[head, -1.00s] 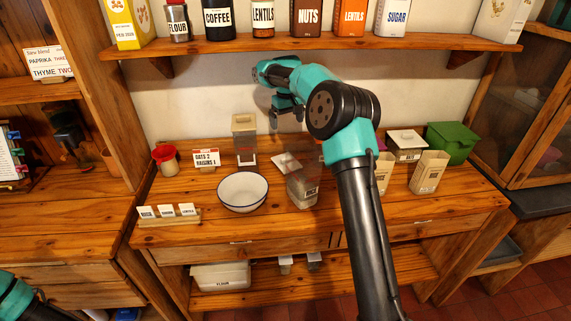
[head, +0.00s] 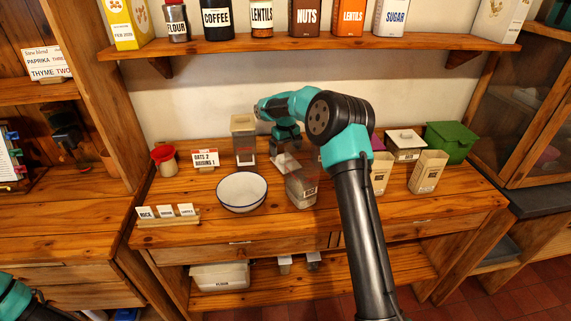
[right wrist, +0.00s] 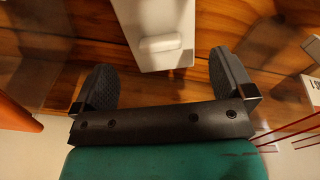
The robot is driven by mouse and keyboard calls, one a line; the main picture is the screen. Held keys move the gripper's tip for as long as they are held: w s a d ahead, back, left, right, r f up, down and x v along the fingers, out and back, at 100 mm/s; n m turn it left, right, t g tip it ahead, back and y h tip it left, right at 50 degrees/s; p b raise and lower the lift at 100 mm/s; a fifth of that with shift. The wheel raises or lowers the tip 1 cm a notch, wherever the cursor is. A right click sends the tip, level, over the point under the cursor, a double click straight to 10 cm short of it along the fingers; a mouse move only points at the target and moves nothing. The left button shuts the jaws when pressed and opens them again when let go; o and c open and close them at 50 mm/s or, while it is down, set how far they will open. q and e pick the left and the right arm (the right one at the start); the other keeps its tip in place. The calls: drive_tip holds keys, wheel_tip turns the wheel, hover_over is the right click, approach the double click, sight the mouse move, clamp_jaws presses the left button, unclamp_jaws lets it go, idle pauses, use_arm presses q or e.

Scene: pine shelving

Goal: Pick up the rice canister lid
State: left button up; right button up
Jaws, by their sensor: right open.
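A pale square lid (head: 286,163) lies on the counter in the head view, behind a clear canister (head: 301,190) with brownish contents. No rice label is readable on either. My right gripper (head: 284,146) is just above the lid, pointing down. In the right wrist view a whitish lid with a raised grip (right wrist: 160,44) lies ahead of the open fingers of my right gripper (right wrist: 164,78). The fingers are on either side of the grip's line and do not visibly touch it. Only a bit of my left arm shows at the lower left; its gripper is out of view.
A white bowl (head: 241,191) is left of the clear canister. A tall clear canister (head: 243,148) stands behind it. A loaded shelf (head: 320,43) runs above.

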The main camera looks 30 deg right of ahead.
drive_tip(key=shift+f, duration=2.6)
drive_tip(key=c, duration=0.6)
drive_tip(key=shift+r, duration=0.1)
wheel_tip(320, 180, up, 18)
drive_tip(key=shift+f, duration=0.1)
drive_tip(key=shift+s+d, duration=0.1)
drive_tip(key=shift+s, duration=0.05)
